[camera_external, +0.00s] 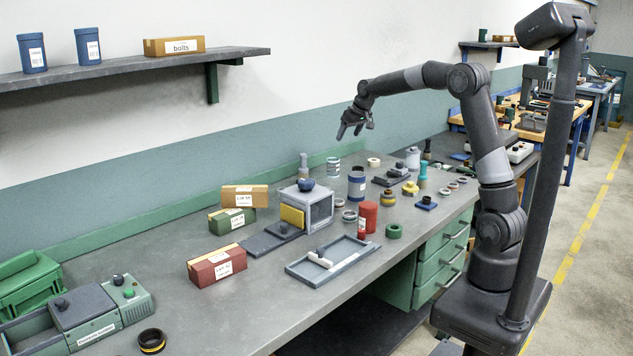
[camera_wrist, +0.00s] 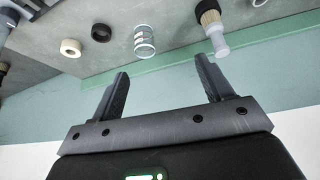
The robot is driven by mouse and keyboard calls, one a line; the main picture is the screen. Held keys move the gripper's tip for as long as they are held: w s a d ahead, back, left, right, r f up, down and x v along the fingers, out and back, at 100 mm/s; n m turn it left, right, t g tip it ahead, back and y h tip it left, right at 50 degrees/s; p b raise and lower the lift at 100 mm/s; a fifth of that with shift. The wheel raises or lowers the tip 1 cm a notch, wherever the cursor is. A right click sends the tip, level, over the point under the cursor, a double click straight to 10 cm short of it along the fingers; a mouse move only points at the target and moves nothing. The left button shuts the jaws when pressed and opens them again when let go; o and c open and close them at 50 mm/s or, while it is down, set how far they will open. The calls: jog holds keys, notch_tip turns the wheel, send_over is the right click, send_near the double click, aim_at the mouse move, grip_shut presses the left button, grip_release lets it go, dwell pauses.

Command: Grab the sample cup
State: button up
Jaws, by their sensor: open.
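I cannot tell for certain which vessel is the sample cup. A small dark blue cup (camera_external: 306,185) sits on top of a grey box-shaped unit (camera_external: 319,212) with a yellow panel. A clear cup with pale bands (camera_external: 333,167) stands at the back of the bench; a similar one shows beyond my fingers in the wrist view (camera_wrist: 145,40). My gripper (camera_external: 350,132) is raised above the back of the bench, apart from all of these. In the wrist view its two fingers (camera_wrist: 162,68) are spread with nothing between them.
Red cylinders (camera_external: 368,216), several rings and a grey tray (camera_external: 331,261) crowd the middle of the bench. Labelled boxes (camera_external: 216,267) stand to the left. A shelf (camera_external: 120,70) juts from the wall at upper left.

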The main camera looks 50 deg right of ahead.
send_over(332, 166)
jog(key=s+d, duration=0.2)
jog(key=s, duration=0.1)
notch_tip(332, 166, down, 11)
jog(key=shift+m, duration=0.4)
jog(key=x, duration=0.5)
jog(key=shift+w+a, duration=0.15)
jog(key=shift+w, duration=0.15)
jog(key=shift+a+x, duration=0.2)
jog(key=shift+x, duration=2.45)
jog(key=shift+s+f, duration=0.1)
jog(key=shift+s, duration=0.05)
jog(key=shift+c, duration=0.4)
jog(key=c, duration=1)
jog(key=shift+o, duration=0.2)
